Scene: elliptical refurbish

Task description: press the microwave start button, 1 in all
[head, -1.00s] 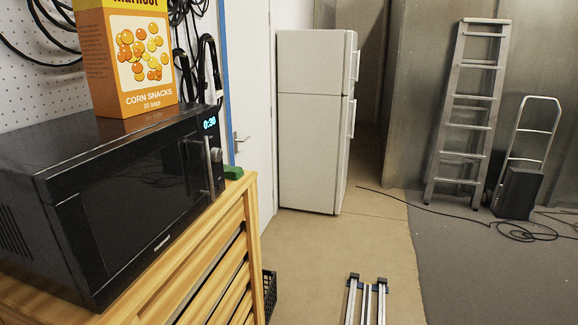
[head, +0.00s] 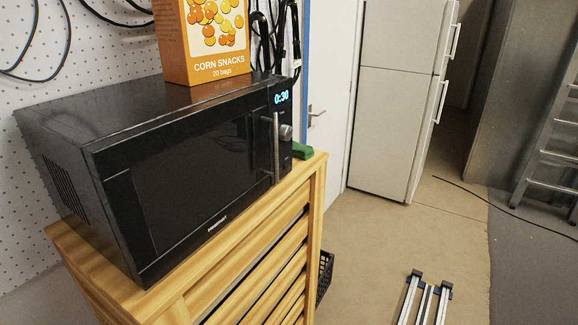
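The black microwave (head: 180,180) stands on a wooden slatted cabinet (head: 240,245) at the left of the head view. Its door is shut, with a vertical handle (head: 276,150) at the door's right edge. The control panel on its right end shows a lit display (head: 281,97) reading 0:30. A round silver knob (head: 286,132) sits below the display. The start button is too small to make out for certain. My gripper is not in view.
An orange corn snacks box (head: 205,40) stands on the microwave. A small green item (head: 302,151) lies on the cabinet beside the microwave. A white fridge (head: 400,95) and a ladder (head: 558,150) stand behind. The brown floor between cabinet and fridge is largely open.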

